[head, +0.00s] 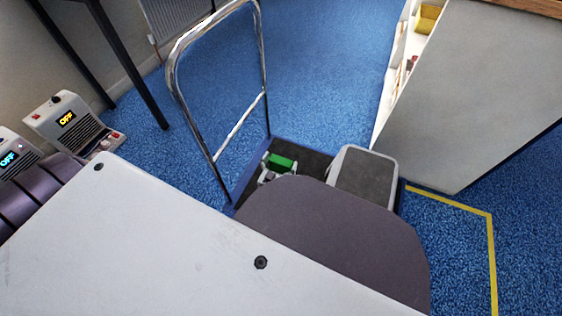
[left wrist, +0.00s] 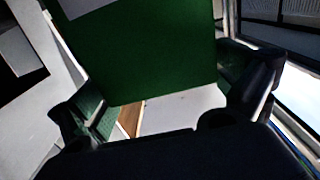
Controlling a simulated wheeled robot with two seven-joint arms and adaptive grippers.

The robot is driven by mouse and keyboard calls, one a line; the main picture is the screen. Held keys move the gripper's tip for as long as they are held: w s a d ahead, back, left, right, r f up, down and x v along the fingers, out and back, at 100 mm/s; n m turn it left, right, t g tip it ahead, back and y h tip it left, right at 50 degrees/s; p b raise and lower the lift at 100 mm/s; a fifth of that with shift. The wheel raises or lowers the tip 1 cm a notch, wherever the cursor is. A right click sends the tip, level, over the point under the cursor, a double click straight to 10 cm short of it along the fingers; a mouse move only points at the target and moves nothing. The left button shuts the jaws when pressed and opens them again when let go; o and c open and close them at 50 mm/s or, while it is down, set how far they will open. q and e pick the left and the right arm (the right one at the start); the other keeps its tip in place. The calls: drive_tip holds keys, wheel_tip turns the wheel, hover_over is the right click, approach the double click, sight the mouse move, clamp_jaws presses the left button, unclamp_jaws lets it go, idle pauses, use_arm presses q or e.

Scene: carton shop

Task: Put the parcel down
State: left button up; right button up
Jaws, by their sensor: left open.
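In the head view a small green parcel (head: 281,161) shows at the dark deck (head: 315,160) of a trolley. My left gripper (head: 268,175) is right at the parcel, small and partly hidden. In the left wrist view the parcel's broad green face (left wrist: 150,60), with a grey patch at its top, lies between and beyond the fingers of my open left gripper (left wrist: 168,100). I cannot tell whether the fingers touch it, and its underside is hidden. My right gripper is not in view.
The trolley's chrome handle (head: 220,90) rises at the deck's left. A grey cabinet (head: 470,90) stands at the right, with yellow tape (head: 455,199) on the blue floor. Two machines reading OFF (head: 75,122) are at the left. Open floor (head: 320,60) lies behind the trolley.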

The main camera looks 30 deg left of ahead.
use_arm(q)
drive_tip(key=shift+r, duration=0.1)
drive_tip(key=shift+s+p, duration=0.35)
drive_tip(key=shift+s, duration=0.35)
drive_tip(key=s+p, duration=0.3)
drive_tip(key=s, duration=0.7)
drive_tip(key=shift+s+d, duration=0.3)
drive_tip(key=shift+d, duration=0.05)
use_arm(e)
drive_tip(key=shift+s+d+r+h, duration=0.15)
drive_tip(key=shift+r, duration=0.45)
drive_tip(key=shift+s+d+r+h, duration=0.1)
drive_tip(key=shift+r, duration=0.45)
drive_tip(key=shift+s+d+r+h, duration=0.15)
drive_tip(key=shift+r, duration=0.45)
use_arm(q)
drive_tip(key=shift+w, duration=0.1)
drive_tip(key=s+d+r+m+g+h, duration=0.1)
drive_tip(key=s+d+r+g+h, duration=0.1)
drive_tip(key=s+d+r+g, duration=0.2)
drive_tip(key=s+d+r+m+g+h, duration=0.1)
drive_tip(key=s+d+r+g+h, duration=0.2)
drive_tip(key=s+d+g, duration=0.2)
drive_tip(key=d+g, duration=0.2)
drive_tip(key=d, duration=0.1)
drive_tip(key=shift+d+r+g, duration=0.3)
drive_tip(key=shift+d+r, duration=0.1)
